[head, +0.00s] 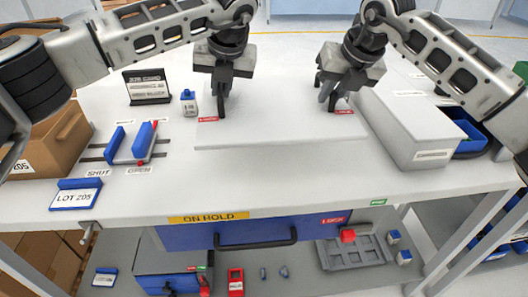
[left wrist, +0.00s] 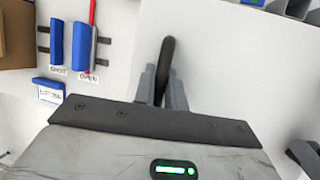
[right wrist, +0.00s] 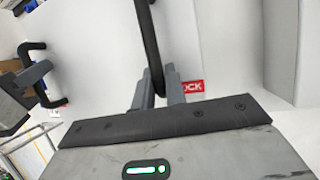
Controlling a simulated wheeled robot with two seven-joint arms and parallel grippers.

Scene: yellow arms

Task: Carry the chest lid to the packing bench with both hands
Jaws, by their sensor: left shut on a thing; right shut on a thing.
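The chest lid (head: 272,105) is a wide, flat white panel over the white bench top (head: 300,180), with red labels near its ends. It looks level; I cannot tell whether its underside touches anything. My left gripper (head: 222,105) is shut on a black handle at the lid's left side; the handle shows between the fingers in the left wrist view (left wrist: 166,70). My right gripper (head: 330,95) is shut on the black handle at the right side, seen in the right wrist view (right wrist: 150,50). I cannot tell which table is the packing bench.
A white box (head: 410,130) stands close right of the lid. At left are a small bottle (head: 188,103), a black sign (head: 147,87), a blue slider (head: 145,140), a LOT 205 card (head: 76,195) and a cardboard box (head: 55,140). The bench's front strip is mostly clear.

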